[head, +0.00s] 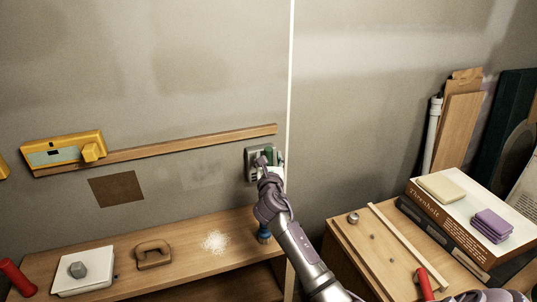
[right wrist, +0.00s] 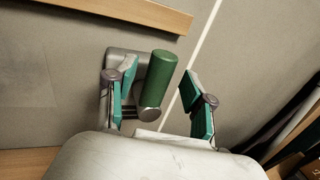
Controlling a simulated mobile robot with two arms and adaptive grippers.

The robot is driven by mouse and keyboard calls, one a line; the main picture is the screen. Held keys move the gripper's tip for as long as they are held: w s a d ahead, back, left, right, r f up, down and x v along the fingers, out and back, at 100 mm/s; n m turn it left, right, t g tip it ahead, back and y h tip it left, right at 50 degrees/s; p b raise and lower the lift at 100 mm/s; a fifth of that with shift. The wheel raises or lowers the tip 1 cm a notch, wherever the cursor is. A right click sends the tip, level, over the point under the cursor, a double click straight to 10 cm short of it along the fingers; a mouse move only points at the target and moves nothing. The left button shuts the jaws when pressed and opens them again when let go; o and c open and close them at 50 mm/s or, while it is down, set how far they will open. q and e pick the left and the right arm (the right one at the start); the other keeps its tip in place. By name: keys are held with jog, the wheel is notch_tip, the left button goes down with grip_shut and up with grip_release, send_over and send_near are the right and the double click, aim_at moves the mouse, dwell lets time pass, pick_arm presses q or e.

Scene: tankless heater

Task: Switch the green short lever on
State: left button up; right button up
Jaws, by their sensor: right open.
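The green short lever (right wrist: 158,78) is a thick green cylinder with a metal end cap, set on a grey wall plate (right wrist: 128,62). In the right wrist view it sits between the two teal-padded fingers of my right gripper (right wrist: 160,98). The fingers are open, with the left one close beside the lever and a wider gap at the right. In the head view the grey plate (head: 250,163) is on the wall, and my right gripper (head: 268,168) reaches it from below, hiding much of the lever. My left gripper is not in view.
Below is a wooden shelf (head: 190,257) with a brush (head: 264,232) near my right arm. Books (head: 455,215) lie on a wooden top at right.

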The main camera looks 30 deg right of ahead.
jog(key=shift+x, duration=1.15)
grip_shut()
